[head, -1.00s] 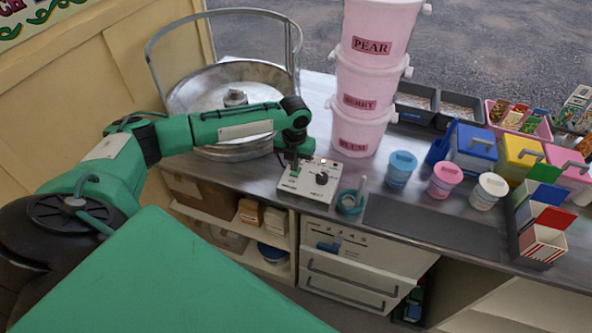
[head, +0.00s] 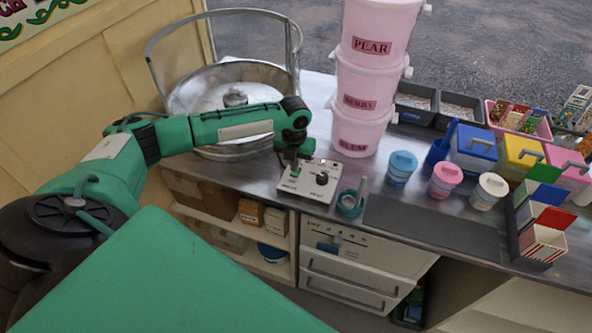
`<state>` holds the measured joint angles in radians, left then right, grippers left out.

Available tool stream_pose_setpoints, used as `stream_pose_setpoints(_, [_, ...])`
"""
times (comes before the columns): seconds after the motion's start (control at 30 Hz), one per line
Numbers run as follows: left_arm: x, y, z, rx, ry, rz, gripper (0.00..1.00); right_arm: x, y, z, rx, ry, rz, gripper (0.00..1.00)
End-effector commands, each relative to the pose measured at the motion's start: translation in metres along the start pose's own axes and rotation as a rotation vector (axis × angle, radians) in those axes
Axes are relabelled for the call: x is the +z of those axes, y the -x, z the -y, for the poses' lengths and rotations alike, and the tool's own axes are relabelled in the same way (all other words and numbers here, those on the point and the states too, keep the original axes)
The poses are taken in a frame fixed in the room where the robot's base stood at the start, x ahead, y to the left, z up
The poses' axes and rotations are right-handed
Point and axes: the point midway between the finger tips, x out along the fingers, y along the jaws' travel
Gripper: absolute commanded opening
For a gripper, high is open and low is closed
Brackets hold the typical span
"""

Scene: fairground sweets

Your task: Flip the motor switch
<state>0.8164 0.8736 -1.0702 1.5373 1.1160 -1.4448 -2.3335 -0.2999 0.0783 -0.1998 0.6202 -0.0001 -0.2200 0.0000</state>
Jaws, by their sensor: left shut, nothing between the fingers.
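The control box (head: 310,186) is a pale panel with a black knob (head: 322,178) on the counter, in front of the metal candy-floss bowl (head: 185,97). My left gripper (head: 294,171) points down at the box's left part, with its fingers closed and nothing held. The motor switch is hidden by or too small beside the fingertips, so I cannot tell its position or whether they touch it. The small lamp at the box's back edge looks dark. My right gripper is out of view.
Stacked pink tubs (head: 362,132) stand just behind the box. Several lidded cups (head: 401,168) and the paper-box rack (head: 541,243) are farther right. A dark mat (head: 430,226) lies bare at the front.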

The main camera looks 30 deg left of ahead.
Motion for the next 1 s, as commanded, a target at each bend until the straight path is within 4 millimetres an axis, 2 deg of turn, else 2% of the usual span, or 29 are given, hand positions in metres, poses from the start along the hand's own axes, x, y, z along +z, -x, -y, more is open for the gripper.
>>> stream_pose_setpoints(1.0, [-0.0001, -0.0064, 0.0002, 0.000, 0.000, 0.000, 0.00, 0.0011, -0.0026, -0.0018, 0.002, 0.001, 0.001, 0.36])
